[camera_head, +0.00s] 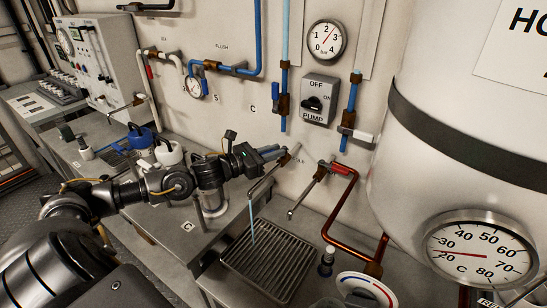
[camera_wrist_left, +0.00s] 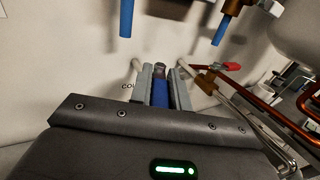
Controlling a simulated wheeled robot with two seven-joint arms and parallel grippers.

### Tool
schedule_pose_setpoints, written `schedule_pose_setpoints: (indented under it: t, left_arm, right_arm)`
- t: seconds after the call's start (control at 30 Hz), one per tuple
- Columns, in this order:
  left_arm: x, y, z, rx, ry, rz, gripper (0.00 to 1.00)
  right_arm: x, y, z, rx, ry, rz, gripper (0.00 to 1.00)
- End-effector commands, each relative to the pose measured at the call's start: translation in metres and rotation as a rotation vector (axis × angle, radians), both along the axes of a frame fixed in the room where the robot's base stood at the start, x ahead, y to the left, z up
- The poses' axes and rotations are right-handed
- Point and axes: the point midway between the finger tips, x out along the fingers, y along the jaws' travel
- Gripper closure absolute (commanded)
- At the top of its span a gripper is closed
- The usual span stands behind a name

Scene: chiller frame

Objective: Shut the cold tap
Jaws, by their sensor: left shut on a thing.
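The cold tap (camera_head: 264,184) is on the wall, with its thin metal spout reaching out over a slatted drain tray (camera_head: 270,259). A pale blue stream of water (camera_head: 252,221) falls from the spout into the tray. My left gripper (camera_head: 274,152) is at the tap's wall end, shut on its blue handle. In the left wrist view the blue handle (camera_wrist_left: 160,94) stands between the two grey fingers of the gripper (camera_wrist_left: 161,86). The fingers partly hide the tap body. My right gripper is not in view.
A tap with a red handle (camera_head: 341,170) and copper pipe is just right of the cold tap. Farther right stands a large white tank (camera_head: 440,150) with a dial. A pump switch (camera_head: 314,99) and gauge (camera_head: 326,41) are above. White and blue jugs stand left on the counter.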

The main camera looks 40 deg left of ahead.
Motion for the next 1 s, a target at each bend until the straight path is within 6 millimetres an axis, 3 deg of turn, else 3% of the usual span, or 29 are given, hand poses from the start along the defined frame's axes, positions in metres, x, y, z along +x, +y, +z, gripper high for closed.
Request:
schedule_pose_setpoints:
  t: [0.03, 0.33, 0.37, 0.5, 0.83, 1.0]
  left_arm:
    - [0.001, 0.002, -0.002, 0.001, -0.003, -0.014, 1.0]
    - [0.0, 0.002, 0.001, -0.001, 0.002, -0.027, 1.0]
    - [0.0, 0.002, 0.001, -0.001, 0.002, -0.027, 0.79]
    - [0.0, 0.002, 0.001, -0.001, 0.002, -0.027, 0.61]
    - [0.0, 0.002, 0.003, -0.001, 0.002, -0.027, 0.6]
    - [0.0, 0.002, 0.024, 0.0, -0.001, -0.027, 0.6]
  right_arm:
    - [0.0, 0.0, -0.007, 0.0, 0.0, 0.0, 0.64]
    - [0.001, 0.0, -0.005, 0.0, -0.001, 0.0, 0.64]
    - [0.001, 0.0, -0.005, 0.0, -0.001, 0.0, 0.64]
    - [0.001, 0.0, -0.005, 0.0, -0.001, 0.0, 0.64]
    - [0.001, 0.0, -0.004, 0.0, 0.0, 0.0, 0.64]
    - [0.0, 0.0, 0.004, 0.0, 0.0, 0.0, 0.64]
